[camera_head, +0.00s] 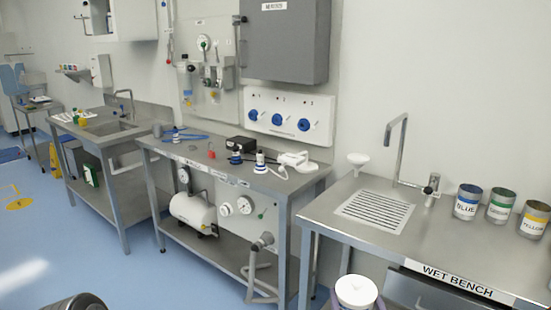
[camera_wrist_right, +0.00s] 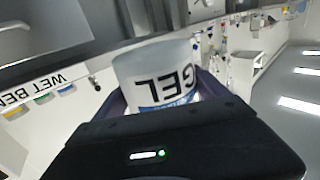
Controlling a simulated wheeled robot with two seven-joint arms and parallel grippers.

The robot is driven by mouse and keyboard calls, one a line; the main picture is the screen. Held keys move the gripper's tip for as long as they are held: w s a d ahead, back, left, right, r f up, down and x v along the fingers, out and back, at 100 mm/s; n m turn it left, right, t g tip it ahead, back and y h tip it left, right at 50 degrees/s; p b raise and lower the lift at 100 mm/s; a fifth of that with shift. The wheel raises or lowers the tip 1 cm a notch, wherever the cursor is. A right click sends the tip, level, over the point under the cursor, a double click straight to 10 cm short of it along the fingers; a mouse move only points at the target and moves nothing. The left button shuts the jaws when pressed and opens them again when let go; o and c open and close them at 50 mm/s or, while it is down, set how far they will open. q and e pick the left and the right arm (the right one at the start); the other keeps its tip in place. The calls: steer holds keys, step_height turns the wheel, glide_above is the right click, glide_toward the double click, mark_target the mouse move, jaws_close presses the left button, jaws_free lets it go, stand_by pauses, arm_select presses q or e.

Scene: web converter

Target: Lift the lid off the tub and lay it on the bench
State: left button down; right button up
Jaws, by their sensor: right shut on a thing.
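The white tub (camera_wrist_right: 150,68), marked GEL and upside down in the right wrist view, is between the fingers of my right gripper (camera_wrist_right: 162,92). The gripper is shut on it. In the head view the white round lid (camera_head: 356,291), with a small knob, is on top of the tub at the bottom edge. The purple-grey fingers of my right gripper (camera_head: 355,303) show on both sides of it. The tub is held in front of the wet bench (camera_head: 330,219), apart from it. The lid is hidden in the wrist view. My left gripper is not in view.
On the wet bench stand blue (camera_head: 467,202), green (camera_head: 501,206) and yellow (camera_head: 535,219) labelled cans, a tap (camera_head: 400,150), a drain grille (camera_head: 376,211) and a white funnel-like thing (camera_head: 358,160). The bench front is clear. A cluttered middle bench (camera_head: 225,170) stands to the left.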

stand_by(0.4)
steer(key=s+a+f+n+g+y, duration=0.2)
steer(key=s+a+f+n+y, duration=0.1)
steer(key=a, duration=0.4)
steer(key=s+a+f+n+g+y, duration=0.2)
steer(key=s+a+f+n+y, duration=0.1)
steer(key=s+a+n+y, duration=0.2)
steer(key=s+a+y, duration=0.2)
steer(key=a+y, duration=0.1)
steer(key=shift+s+a+f+y, duration=0.2)
steer(key=shift+s+f+y, duration=0.1)
steer(key=shift+f, duration=0.1)
